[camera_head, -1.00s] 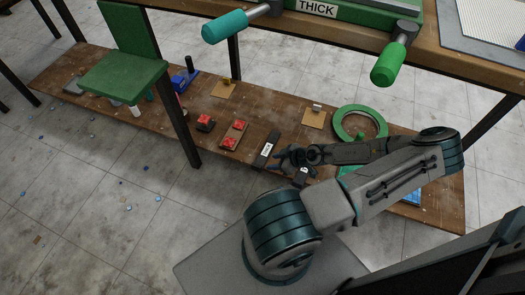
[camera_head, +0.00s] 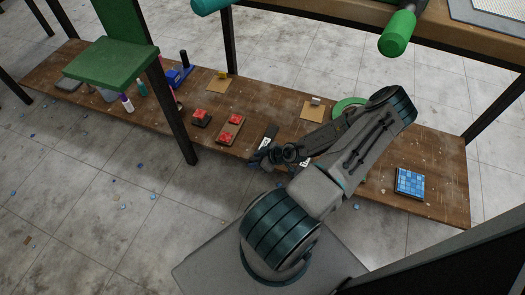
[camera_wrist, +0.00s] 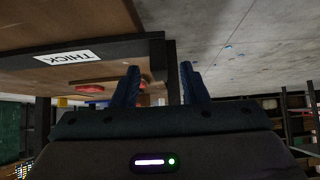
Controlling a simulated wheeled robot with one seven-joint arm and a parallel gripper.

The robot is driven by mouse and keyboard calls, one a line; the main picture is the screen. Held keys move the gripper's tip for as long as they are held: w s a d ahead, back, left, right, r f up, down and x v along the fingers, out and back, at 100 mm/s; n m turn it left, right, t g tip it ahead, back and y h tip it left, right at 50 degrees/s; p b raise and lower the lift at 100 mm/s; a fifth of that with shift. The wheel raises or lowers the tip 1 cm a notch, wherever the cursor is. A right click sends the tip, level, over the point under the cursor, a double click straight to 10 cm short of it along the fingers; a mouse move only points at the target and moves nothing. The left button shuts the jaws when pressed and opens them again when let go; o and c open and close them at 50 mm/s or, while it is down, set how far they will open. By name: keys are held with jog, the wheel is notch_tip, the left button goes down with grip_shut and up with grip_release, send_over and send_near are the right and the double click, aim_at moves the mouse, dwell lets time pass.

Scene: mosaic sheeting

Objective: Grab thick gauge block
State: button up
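The thick gauge block (camera_wrist: 110,46) is a long dark bar with a white "THICK" label in the wrist view, where it appears upside down. In the head view the block (camera_head: 271,131) lies on the low wooden shelf, partly hidden by my gripper. My gripper (camera_head: 254,160) is at its near end, by the shelf's front edge. In the wrist view my gripper (camera_wrist: 160,80) has two blue fingers spread apart with nothing held between them. The block's end is beyond the fingertips; I cannot tell whether they touch.
Another white-labelled dark piece (camera_head: 305,162) is mostly hidden under my arm. Red-topped blocks (camera_head: 229,130) lie left of the thick block. A green ring (camera_head: 349,103) and a blue tiled square (camera_head: 410,182) lie to the right. A dark table leg (camera_head: 175,115) stands at the left.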

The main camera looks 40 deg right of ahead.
jog(key=shift+x, duration=0.85)
jog(key=shift+c, duration=0.3)
grip_shut()
jog(key=shift+r, duration=0.1)
jog(key=shift+r, duration=0.15)
